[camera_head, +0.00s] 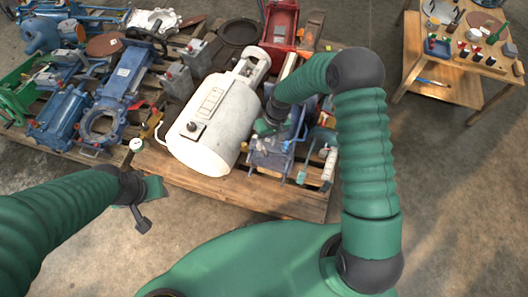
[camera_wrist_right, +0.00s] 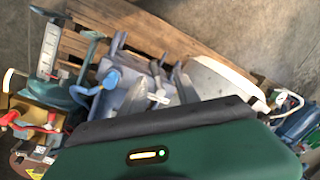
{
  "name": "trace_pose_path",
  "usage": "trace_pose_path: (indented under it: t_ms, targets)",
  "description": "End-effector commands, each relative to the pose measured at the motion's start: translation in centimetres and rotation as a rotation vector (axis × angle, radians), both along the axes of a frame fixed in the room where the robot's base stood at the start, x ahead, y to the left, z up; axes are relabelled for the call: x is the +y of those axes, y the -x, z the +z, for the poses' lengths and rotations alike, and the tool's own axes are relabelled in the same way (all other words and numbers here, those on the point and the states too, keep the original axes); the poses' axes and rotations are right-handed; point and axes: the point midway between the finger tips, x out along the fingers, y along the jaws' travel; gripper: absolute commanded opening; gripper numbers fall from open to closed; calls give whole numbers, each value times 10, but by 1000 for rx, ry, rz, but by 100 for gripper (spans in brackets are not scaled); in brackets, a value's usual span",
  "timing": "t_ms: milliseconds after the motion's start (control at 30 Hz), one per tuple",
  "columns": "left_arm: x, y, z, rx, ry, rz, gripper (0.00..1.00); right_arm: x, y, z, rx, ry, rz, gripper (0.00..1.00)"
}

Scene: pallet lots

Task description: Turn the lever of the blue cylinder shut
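Blue metal parts (camera_head: 272,154) sit at the right end of the pallet, beside a white tank. I cannot tell for certain which part is the blue cylinder. In the right wrist view, a bright blue curved part (camera_wrist_right: 108,78) and a small pale lever-like piece (camera_wrist_right: 160,98) show beyond my green wrist housing. My right gripper (camera_head: 264,127) reaches down over the blue parts. Its fingers are mostly hidden, so I cannot tell whether it touches or is open. My left gripper (camera_head: 143,201) hangs over bare floor in front of the pallet, away from the blue parts; its opening is unclear.
The white tank (camera_head: 212,120) stands left of my right gripper. The wooden pallet (camera_head: 230,190) is crowded with machine parts, including a red part (camera_head: 280,25). A second pallet at left holds blue machinery (camera_head: 105,95). A wooden table (camera_head: 465,85) stands at right. Floor between is clear.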

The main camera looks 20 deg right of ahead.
Motion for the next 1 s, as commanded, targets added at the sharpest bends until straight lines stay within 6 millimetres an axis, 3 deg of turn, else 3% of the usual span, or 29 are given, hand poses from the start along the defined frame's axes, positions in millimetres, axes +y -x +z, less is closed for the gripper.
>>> trace_pose_path:
  t_ms: [33,200,567,867,1000]
  targets:
    - [0,0,-9,0,0,0,36,0,1,-19,2,-2,-2,38]
    - [0,0,-19,0,0,-1,36,3,1,-47,1,-5,-2,38]
    - [-1,0,-20,0,0,-1,36,8,1,-53,-2,1,-2,38]
    - [-1,0,-20,0,0,-1,36,6,1,-54,0,-2,-2,1]
    - [-1,0,-20,0,0,-1,36,6,1,-54,0,-1,-3,0]
